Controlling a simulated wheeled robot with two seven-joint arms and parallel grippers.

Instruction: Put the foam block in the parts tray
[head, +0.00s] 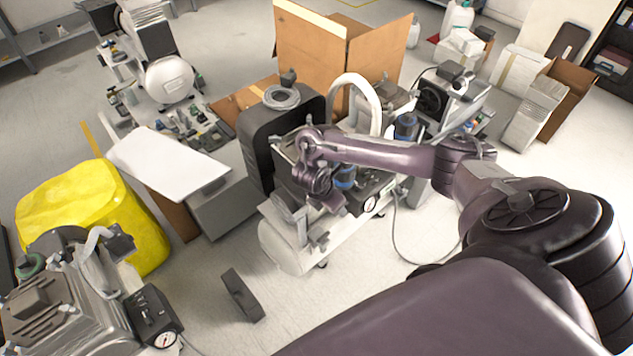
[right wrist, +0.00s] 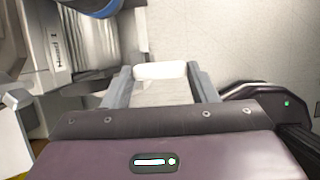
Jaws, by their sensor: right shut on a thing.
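My right gripper (head: 312,238) is low over the white tank in the middle of the head view, pointing down. In the right wrist view its two grey fingers (right wrist: 163,88) are shut on a small white block (right wrist: 160,72), which I take to be the foam block. In the head view I cannot make the block out clearly between the fingers. I cannot identify the parts tray for certain; a dark tray-like surface (head: 222,131) with small parts beside it lies at the back left. My left gripper is not in view.
A white compressor tank (head: 285,244) stands under my right gripper. A dark block (head: 242,294) lies on the floor. A yellow bin (head: 75,205) and a white panel (head: 168,163) are at left. Cardboard boxes (head: 375,55) stand behind. Floor at lower centre is partly clear.

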